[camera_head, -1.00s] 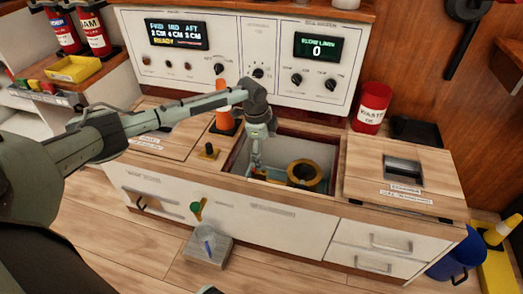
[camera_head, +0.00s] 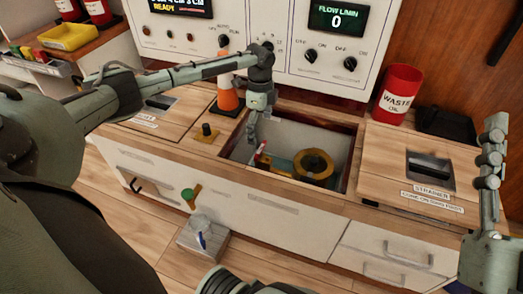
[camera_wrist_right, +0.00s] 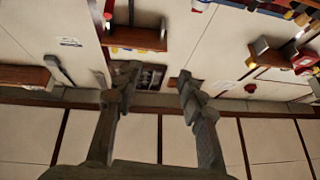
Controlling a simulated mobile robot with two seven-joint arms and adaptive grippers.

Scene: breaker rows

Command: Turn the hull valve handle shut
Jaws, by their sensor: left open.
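An open well (camera_head: 338,140) in the wooden counter holds a brass-yellow ring-shaped fitting (camera_head: 313,163). To its left a small red handle (camera_head: 262,152) stands up, which looks like the hull valve handle. Its lower end is hard to make out. My left gripper (camera_head: 251,138) points down into the well, just left of and above the red handle. Its jaws are open, and I cannot tell whether it touches the handle. My right gripper (camera_head: 494,125) is raised at the right, clear of the counter; in the right wrist view (camera_wrist_right: 156,80) its fingers are apart and empty.
A red waste oil bin (camera_head: 397,95) and a closed strainer hatch (camera_head: 405,165) are on the right. The panel (camera_head: 375,50) rises behind. A green-knobbed valve (camera_head: 191,195) is at the cabinet front.

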